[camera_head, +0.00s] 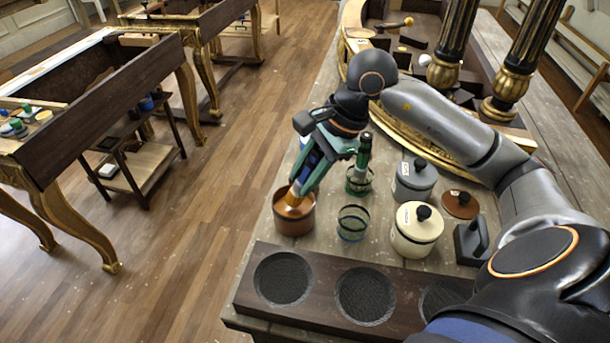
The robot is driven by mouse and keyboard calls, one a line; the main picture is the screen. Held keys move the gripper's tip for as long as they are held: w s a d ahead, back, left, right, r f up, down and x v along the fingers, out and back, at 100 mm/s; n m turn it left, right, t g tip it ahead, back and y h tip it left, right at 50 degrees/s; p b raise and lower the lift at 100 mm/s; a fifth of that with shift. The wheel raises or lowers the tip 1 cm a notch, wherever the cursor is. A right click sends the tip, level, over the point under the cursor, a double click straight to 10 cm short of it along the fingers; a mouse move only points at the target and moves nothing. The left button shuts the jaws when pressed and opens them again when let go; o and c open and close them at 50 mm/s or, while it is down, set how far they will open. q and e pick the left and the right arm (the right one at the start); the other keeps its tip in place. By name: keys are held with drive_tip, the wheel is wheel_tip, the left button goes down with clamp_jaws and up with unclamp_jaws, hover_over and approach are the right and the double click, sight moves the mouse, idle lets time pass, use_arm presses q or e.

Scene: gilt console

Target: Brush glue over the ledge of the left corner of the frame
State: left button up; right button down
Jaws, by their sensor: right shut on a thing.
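My right gripper (303,182) points down over the copper-coloured pot (294,224), near the front left of the bench. It is shut on a brush (293,205), whose orange-brown lower part is inside the pot's rim. The fingers hide most of the brush, and I cannot see its tip or the glue. A curved gilt frame piece (430,133) lies farther back, partly behind my right arm. I cannot make out the ledge at its left corner. My left gripper is out of view.
A green jar (359,187) with a dark-topped handle, a glass jar (352,224), a cream lidded pot (417,232) and a grey lidded pot (413,184) stand close right. A dark wooden holder (325,274) with round recesses lies in front. Black-and-gold columns (521,62) rise behind.

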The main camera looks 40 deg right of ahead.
drive_tip(key=shift+r+p, duration=1.65)
drive_tip(key=shift+r, duration=1.05)
drive_tip(key=shift+f, duration=0.1)
